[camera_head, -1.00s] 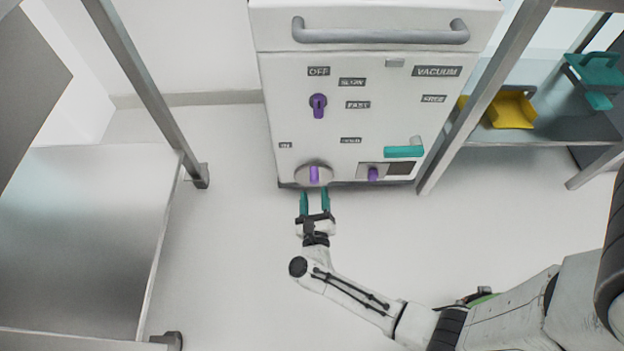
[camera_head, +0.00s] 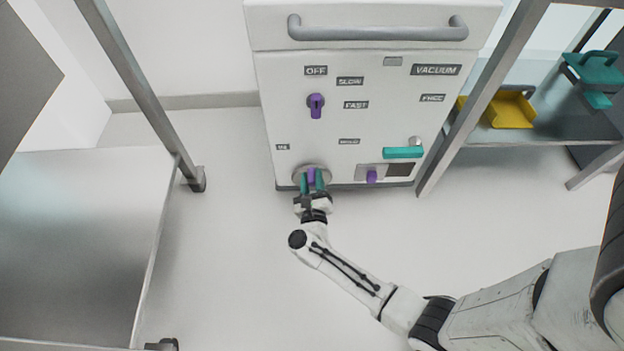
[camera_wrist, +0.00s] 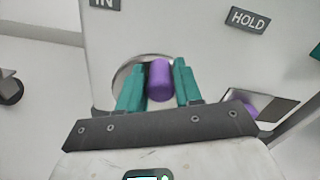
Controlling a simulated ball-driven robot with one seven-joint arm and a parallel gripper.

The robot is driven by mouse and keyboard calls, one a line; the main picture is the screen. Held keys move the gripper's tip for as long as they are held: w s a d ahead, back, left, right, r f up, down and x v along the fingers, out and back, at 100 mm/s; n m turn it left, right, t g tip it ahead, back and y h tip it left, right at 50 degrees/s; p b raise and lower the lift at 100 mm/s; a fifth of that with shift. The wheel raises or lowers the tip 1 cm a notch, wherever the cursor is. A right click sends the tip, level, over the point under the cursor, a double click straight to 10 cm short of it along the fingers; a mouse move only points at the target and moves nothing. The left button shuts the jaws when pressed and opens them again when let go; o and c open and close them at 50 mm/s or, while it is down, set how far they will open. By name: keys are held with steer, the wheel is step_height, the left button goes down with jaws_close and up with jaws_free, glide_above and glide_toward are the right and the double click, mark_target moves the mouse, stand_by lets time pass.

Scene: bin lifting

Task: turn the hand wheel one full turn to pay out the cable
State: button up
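A white cabinet (camera_head: 350,110) stands ahead with a round grey disc (camera_head: 326,171) low on its left front, which looks like the hand wheel. A purple grip (camera_head: 311,175) sticks out from the disc and also shows in the wrist view (camera_wrist: 161,80). My gripper (camera_head: 312,182) is at the disc, with one teal finger on each side of the purple grip. In the wrist view my gripper (camera_wrist: 160,85) has its fingers close against both sides of the grip, appearing shut on it. The fingers hide part of the disc. No cable is in view.
To the right on the cabinet are a smaller purple knob (camera_head: 371,176) and a teal lever (camera_head: 402,152). A purple switch (camera_head: 316,105) sits above. A metal table (camera_head: 80,240) stands left; a shelf with a yellow scoop (camera_head: 510,109) stands right. Floor in front is clear.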

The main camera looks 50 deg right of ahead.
jaws_close()
steer(key=shift+w+a, duration=0.1)
